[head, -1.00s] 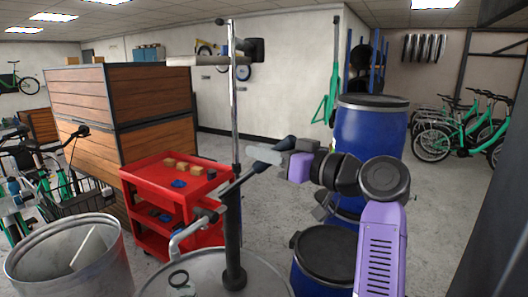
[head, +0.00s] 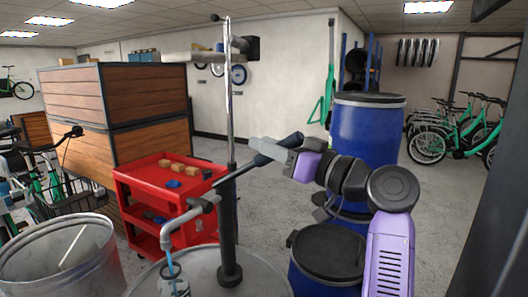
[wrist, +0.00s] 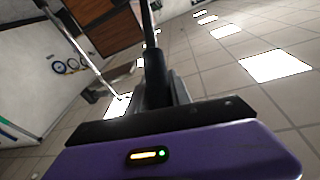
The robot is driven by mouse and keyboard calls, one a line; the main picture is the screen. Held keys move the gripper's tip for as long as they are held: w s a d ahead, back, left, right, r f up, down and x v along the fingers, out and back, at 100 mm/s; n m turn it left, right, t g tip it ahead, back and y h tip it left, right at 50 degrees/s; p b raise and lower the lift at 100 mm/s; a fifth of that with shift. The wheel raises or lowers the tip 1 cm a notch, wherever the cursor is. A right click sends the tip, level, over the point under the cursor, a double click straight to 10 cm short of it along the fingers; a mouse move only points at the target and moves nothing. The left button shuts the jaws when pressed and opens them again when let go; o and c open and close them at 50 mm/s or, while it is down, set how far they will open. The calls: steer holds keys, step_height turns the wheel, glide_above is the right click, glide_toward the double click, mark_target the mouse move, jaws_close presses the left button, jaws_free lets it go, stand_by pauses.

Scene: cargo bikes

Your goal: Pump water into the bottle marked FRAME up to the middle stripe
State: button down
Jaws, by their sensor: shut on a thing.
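A pump stands on a grey drum (head: 125,285), with a dark column (head: 229,235), a tall steel rod (head: 231,100) and a grey spout (head: 180,222). Its dark lever handle (head: 291,139) slopes up to the right, and my gripper (head: 268,148) is shut on it near its end. The handle also shows between the jaws in the wrist view (wrist: 154,65). A clear bottle (head: 173,284) stands under the spout, with a thin blue stream entering its neck. Its lower part is cut off by the picture edge. No marking, stripe or water level can be read.
A red cart (head: 150,190) with small blocks stands behind the pump at left. An open metal bin (head: 62,265) is at front left. Blue barrels (head: 367,130) stand behind my arm, with a black-lidded one (head: 328,245) beside the drum. Wooden crates (head: 75,95) are farther back.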

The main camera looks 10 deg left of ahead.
steer(key=c, duration=1.2)
jaws_free()
steer(key=shift+o, duration=0.2)
steer(key=shift+d, duration=0.1)
steer(key=b+v, duration=0.1)
steer(key=v, duration=0.6)
steer(key=shift+s+d, duration=0.2)
steer(key=shift+d, duration=0.1)
steer(key=shift+c, duration=0.5)
